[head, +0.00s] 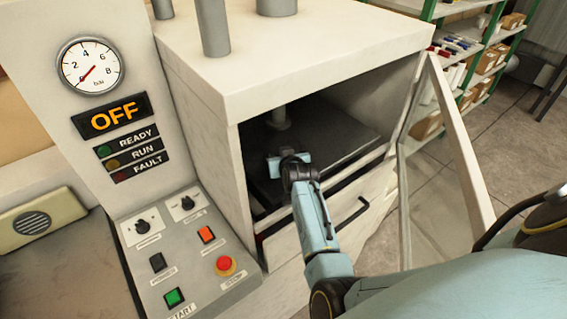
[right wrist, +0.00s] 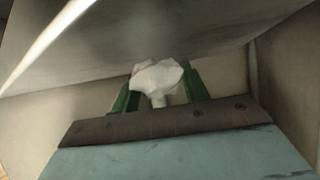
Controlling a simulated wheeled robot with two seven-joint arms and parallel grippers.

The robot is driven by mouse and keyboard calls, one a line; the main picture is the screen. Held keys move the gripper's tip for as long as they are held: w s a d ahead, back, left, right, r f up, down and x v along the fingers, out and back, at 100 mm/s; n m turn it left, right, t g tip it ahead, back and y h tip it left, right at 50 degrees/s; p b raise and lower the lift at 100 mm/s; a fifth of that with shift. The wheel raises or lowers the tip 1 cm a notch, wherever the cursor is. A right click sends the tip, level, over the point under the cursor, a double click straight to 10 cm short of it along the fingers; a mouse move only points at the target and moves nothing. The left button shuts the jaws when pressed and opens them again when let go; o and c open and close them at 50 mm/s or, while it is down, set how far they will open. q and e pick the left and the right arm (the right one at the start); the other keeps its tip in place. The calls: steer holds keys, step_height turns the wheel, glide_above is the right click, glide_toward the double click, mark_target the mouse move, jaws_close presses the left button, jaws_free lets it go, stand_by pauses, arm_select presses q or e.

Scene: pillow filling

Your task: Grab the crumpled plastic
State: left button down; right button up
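The crumpled plastic (right wrist: 157,76) is a small white wad in the right wrist view, between the two green fingers of my right gripper (right wrist: 160,92). The wad spans most of the gap between the fingers. I cannot tell whether they press on it or only stand around it. In the head view my right gripper (head: 288,162) is inside the machine's open chamber, over the dark plate. Its fingers and the plastic are hidden there. My left gripper is not in view.
The machine's chamber (head: 232,150) has walls and a roof close around my right arm. A dark plate (head: 345,130) lies inside under a vertical rod (head: 278,118). The framed door (head: 462,150) stands open at right. The control panel (head: 190,250) is at left, below an OFF display (head: 112,115).

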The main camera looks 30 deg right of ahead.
steer(key=c, duration=0.5)
